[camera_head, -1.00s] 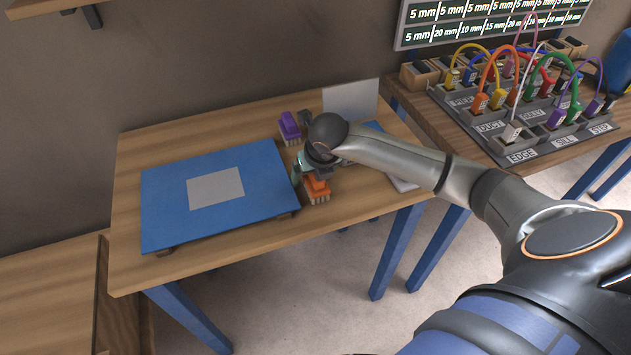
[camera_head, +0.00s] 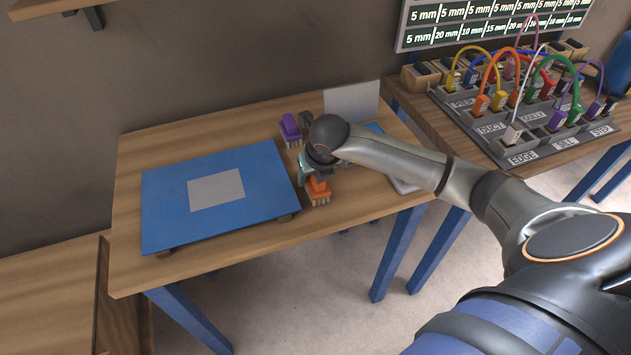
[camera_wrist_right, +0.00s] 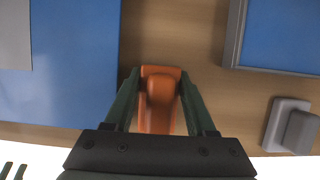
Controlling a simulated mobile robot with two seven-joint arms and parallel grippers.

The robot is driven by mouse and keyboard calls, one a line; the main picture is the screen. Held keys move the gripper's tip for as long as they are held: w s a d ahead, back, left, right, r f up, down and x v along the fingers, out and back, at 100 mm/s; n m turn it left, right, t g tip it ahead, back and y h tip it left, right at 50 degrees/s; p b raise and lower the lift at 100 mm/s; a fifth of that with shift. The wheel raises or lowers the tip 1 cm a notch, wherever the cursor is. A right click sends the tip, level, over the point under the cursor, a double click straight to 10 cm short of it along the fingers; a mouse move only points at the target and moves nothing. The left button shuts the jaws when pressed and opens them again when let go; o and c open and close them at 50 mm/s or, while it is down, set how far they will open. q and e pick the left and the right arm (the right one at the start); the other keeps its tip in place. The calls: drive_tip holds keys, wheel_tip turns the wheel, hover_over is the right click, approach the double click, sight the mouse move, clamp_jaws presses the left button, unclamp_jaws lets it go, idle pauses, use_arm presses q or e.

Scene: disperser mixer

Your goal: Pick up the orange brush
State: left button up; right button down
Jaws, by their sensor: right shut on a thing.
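The orange brush (camera_head: 319,191) is on the wooden table, right of the blue board, with its pale bristles pointing down. In the right wrist view the orange brush (camera_wrist_right: 159,98) sits between the two dark green fingers. My right gripper (camera_head: 308,178) reaches down over it from above. It also shows in the right wrist view (camera_wrist_right: 158,92), shut on the brush. I cannot tell whether the bristles touch the table. My left gripper is not in view.
A blue board (camera_head: 160,205) with a grey square lies left of the brush. A purple brush (camera_head: 291,130) stands behind. A grey block (camera_wrist_right: 291,126) shows in the right wrist view. A cable panel (camera_head: 520,148) stands on the right table. The table's front edge is close to the brush.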

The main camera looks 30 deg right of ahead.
drive_tip(key=shift+r, duration=0.1)
drive_tip(key=shift+r, duration=0.45)
wheel_tip(320, 180, up, 2)
drive_tip(key=shift+w+r, duration=0.1)
drive_tip(key=shift+r, duration=0.05)
drive_tip(key=s+d+r+b, duration=0.4)
drive_tip(key=s+d+r, duration=0.2)
drive_tip(key=s+r, duration=0.3)
drive_tip(key=shift+s+r, duration=0.3)
drive_tip(key=shift+s, duration=1.6)
